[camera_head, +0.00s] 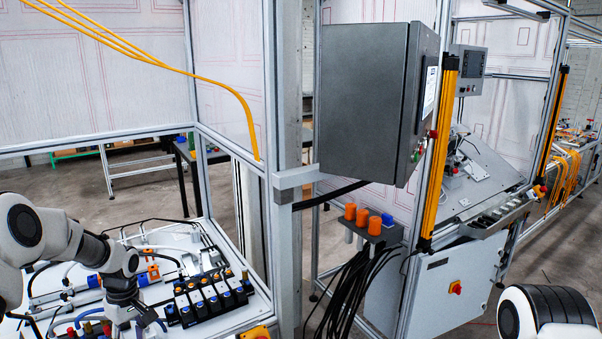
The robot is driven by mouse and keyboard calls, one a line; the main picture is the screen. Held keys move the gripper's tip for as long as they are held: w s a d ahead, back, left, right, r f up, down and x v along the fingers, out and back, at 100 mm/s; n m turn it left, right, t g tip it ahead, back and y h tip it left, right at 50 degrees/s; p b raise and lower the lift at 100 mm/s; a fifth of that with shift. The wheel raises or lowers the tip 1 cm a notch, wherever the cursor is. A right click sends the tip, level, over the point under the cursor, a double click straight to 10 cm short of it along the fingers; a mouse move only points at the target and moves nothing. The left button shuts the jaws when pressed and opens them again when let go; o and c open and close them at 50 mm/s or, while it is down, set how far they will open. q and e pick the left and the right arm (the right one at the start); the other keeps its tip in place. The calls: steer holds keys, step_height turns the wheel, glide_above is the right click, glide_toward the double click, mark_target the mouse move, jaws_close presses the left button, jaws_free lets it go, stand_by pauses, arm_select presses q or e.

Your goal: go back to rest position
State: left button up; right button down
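My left arm comes in from the left and bends down over the white work table (245,318). My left gripper (141,322) hangs at its end, low over the table near the front. It is dark against dark parts, and I cannot tell whether its fingers are open or shut. Of my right arm only a white and black link shows at the bottom right corner. My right gripper is outside the view.
A row of black blocks (212,299) stands just right of my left gripper. Cables and fittings cover the table. A metal frame post (288,220) and a grey control box (365,98) stand in the middle. Yellow light curtain bars (437,150) flank a workstation at right.

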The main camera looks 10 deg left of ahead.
arm_select(q)
steer(key=s+d+f+m+g+b, duration=0.1)
steer(key=s+d+f+b, duration=0.3)
steer(key=f, duration=0.4)
steer(key=s+d+f+m+g+b, duration=0.1)
steer(key=s+d+f+g+b, duration=0.1)
steer(key=s+d+f, duration=0.5)
steer(key=s+d+f+m+t+b, duration=0.2)
steer(key=s+d+f+m+b, duration=0.1)
steer(key=s+d+f+m, duration=0.2)
steer(key=s+d+f+m+t+b, duration=0.2)
steer(key=s+d+f+m, duration=0.3)
steer(key=s+f, duration=0.5)
steer(key=s+m+b, duration=0.1)
steer(key=s, duration=0.3)
steer(key=shift+d+f+t, duration=0.2)
steer(key=shift+t, duration=0.1)
steer(key=shift+s, duration=0.1)
